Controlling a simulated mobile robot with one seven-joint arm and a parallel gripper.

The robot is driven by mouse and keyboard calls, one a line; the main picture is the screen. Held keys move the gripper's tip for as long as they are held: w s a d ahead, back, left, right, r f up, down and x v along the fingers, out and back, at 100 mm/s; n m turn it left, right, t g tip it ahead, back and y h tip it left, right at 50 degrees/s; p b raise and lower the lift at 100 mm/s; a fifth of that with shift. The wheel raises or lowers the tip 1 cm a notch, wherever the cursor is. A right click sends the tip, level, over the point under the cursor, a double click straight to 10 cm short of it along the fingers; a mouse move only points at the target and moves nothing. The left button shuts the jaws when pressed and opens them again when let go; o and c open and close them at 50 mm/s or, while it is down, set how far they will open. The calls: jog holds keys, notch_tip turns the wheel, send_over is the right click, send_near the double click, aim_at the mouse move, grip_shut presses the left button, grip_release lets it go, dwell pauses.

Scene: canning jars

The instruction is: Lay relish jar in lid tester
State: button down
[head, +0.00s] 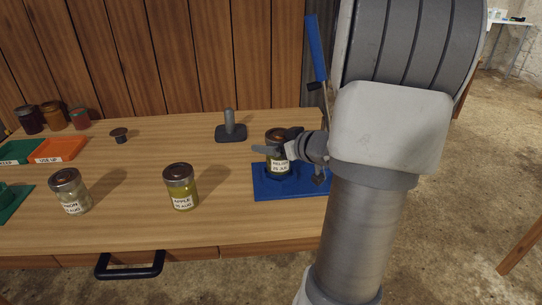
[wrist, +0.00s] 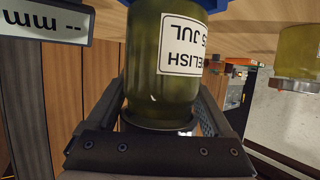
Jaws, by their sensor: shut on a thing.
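The relish jar (head: 279,167) is a green glass jar with a dark lid and a white label, upright over the blue lid tester (head: 262,190) at the table's right. My gripper (head: 280,149) is shut on the jar near its lid, coming from the right. In the wrist view the jar (wrist: 150,85) appears upside down between the fingers (wrist: 160,118), its label partly readable as relish, JUL. Blue tester parts show at the top edge there. I cannot tell whether the jar's base touches the tester. The tester's blue lever (head: 315,48) stands raised.
An apple jar (head: 181,187) and another labelled jar (head: 69,191) stand left on the table. A display (wrist: 45,21) reads "-- mm".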

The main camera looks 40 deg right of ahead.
jog(key=shift+f+b, duration=0.55)
jog(key=shift+f, duration=0.7)
jog(key=shift+f, duration=0.1)
jog(key=shift+f, duration=0.15)
grip_release()
jog(key=shift+r, duration=0.3)
jog(key=p+v, duration=0.5)
jog(key=v, duration=0.7)
jog(key=shift+f, duration=0.15)
